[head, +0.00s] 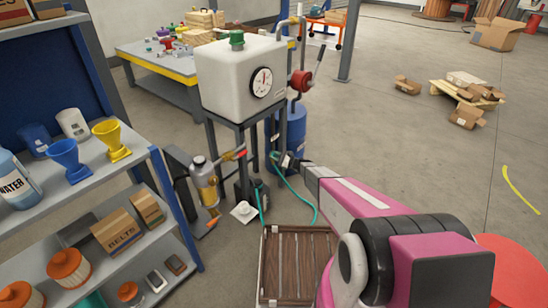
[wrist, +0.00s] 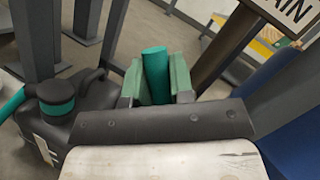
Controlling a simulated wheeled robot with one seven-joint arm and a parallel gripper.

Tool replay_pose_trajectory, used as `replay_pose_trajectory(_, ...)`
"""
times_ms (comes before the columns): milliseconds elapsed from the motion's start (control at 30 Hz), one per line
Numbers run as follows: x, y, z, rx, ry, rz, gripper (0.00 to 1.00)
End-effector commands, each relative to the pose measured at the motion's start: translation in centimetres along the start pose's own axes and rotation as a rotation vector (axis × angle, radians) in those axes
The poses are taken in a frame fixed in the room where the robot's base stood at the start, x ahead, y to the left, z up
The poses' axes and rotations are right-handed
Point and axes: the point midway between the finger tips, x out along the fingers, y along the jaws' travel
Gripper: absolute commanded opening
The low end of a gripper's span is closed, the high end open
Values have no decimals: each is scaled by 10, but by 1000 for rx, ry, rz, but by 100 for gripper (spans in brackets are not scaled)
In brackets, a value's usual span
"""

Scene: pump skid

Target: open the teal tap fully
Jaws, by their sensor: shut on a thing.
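In the head view my gripper (head: 284,161) is low beside the stand of the white tank, in front of the blue drum.
The white tank (head: 240,85) with a gauge stands on a dark frame. A blue drum (head: 292,130) is close behind. A teal hose (head: 313,205) loops beside my arm. A black canister (wrist: 60,105) with a teal band sits left of my gripper. A slatted crate (head: 290,265) lies below.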

Motion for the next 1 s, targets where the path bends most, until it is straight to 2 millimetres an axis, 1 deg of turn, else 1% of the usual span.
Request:
replay_pose_trajectory(100,-1,0,0,0,2,0,0)
replay_pose_trajectory(133,-1,0,0,0,2,0,28)
replay_pose_trajectory(200,-1,0,0,-1,2,0,47)
replay_pose_trajectory(433,0,0,0,-3,2,1,47)
replay_pose_trajectory(567,0,2,0,-39,10,16,47)
replay_pose_trajectory(767,2,12,-2,-201,44,84,47)
replay_pose_trajectory(1000,2,28,-8,-464,100,193,47)
